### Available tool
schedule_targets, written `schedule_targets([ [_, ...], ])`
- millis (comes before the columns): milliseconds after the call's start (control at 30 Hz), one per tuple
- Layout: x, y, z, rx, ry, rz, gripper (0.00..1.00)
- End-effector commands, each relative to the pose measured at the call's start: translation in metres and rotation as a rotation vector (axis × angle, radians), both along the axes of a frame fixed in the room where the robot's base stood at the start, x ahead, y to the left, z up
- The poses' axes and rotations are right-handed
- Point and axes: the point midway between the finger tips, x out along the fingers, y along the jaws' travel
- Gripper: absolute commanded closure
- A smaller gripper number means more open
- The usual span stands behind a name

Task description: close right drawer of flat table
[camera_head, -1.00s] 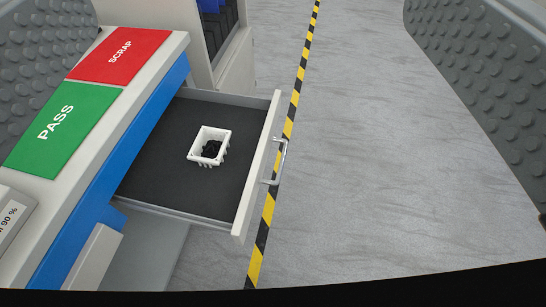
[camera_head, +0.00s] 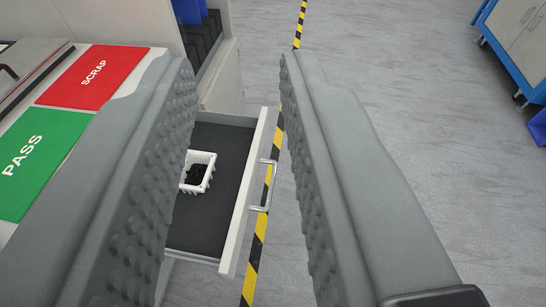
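The drawer (camera_head: 237,205) stands pulled out from the flat table (camera_head: 73,55). It has a dark lined floor, a pale front and a metal bar handle (camera_head: 265,186) on its outer face. A small white basket (camera_head: 200,172) with dark pieces in it sits inside the drawer. My gripper (camera_head: 236,62) is open, with its two grey studded fingers on either side of the drawer front and handle in the picture. Nothing is held between them. The left finger hides part of the drawer and the table edge. I cannot tell whether either finger touches the drawer.
A red SCRAP panel (camera_head: 94,77) and a green PASS panel (camera_head: 38,158) lie on the table top. A cabinet with blue bins (camera_head: 188,12) stands behind. A yellow-black floor stripe (camera_head: 252,270) runs past the drawer. A blue-framed cart (camera_head: 519,45) is far right. The grey floor between is open.

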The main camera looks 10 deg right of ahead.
Motion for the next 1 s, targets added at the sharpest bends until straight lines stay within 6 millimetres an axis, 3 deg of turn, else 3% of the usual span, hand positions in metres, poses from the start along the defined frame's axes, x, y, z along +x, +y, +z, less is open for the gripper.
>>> schedule_targets([
  [33, 0.015, -0.004, -0.008, 0.005, 0.043, -0.008, 0.84],
  [100, 0.032, -0.009, -0.020, 0.011, 0.099, -0.013, 0.98],
  [133, 0.039, -0.011, -0.025, 0.014, 0.123, -0.015, 1.00],
  [600, 0.138, -0.047, -0.114, 0.099, 0.468, -0.003, 1.00],
  [1000, 0.207, -0.080, -0.199, 0.230, 0.706, 0.063, 1.00],
])
